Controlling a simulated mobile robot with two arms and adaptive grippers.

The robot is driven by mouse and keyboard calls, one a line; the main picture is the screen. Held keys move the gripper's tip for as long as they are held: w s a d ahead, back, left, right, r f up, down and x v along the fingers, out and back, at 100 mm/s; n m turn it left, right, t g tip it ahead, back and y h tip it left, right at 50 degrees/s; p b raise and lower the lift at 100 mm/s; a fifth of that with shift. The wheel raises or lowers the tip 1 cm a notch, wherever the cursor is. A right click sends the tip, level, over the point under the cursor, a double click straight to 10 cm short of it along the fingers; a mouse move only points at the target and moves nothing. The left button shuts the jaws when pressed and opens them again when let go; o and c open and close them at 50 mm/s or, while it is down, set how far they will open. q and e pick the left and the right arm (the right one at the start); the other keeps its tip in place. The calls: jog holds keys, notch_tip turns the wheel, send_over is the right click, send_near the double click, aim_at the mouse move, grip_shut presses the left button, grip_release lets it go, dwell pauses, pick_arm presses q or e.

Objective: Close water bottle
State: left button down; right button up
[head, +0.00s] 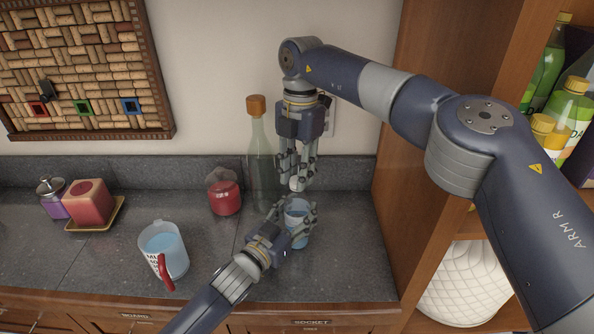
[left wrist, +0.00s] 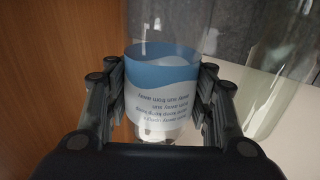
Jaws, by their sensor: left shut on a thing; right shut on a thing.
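The water bottle (head: 299,211) stands on the dark counter and is clear with a blue and white label. My left gripper (head: 292,222) is shut around its side. In the left wrist view the label of the bottle (left wrist: 162,85) sits between the two fingers of my left gripper (left wrist: 162,98). My right gripper (head: 297,172) points down above the bottle, shut on a small white cap (head: 297,184). The cap is just over the bottle's top. I cannot tell whether cap and bottle touch, as fingers partly hide the neck.
A tall corked glass bottle (head: 262,160) stands close behind, left of my right gripper. A red jar (head: 224,196), a mug (head: 165,250) and a red candle (head: 89,203) are on the counter (head: 110,250) further left. A wooden cabinet side (head: 415,170) stands close on the right.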

dwell(0.3)
jog(key=o, duration=0.6)
jog(key=shift+o, duration=0.2)
jog(key=shift+r, duration=0.1)
jog(key=shift+r, duration=2.2)
